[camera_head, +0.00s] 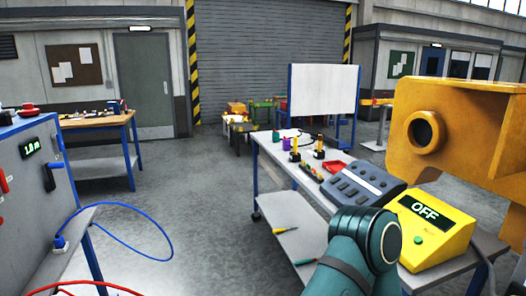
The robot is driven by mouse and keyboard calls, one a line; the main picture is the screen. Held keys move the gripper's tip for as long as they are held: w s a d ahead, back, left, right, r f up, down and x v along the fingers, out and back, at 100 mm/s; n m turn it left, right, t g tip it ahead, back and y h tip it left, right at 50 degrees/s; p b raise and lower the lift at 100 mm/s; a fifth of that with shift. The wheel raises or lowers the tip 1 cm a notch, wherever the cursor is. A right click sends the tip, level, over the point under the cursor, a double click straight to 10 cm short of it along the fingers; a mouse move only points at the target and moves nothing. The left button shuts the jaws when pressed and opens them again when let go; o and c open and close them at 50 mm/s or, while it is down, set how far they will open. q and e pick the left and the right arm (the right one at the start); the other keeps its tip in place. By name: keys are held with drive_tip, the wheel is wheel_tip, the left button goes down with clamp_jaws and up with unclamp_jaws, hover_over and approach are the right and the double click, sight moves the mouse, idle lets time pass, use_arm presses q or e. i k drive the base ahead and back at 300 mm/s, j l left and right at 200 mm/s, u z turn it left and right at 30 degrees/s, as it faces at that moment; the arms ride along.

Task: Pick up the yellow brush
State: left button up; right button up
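I cannot make out for certain which thing is the yellow brush. A small upright yellow item with a dark base (295,150) stands on the grey-topped table (285,158). A second yellow-and-black upright item (319,148) stands just right of it. A slim tool with a yellow part (285,230) lies flat on the table's lower shelf (288,212). Neither gripper shows. A teal arm link of mine rises at the bottom centre-right and covers part of the table's near end and shelf.
A grey console (362,184), a yellow box reading OFF (432,230) and a red tray (335,167) are on the table. A large yellow machine (460,130) stands at the right. A blue cable (130,240) hangs at the left over open floor (200,200).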

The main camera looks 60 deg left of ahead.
sight(295, 149)
drive_tip(key=u, duration=1.8)
drive_tip(key=z, duration=3.15)
drive_tip(key=u, duration=3.15)
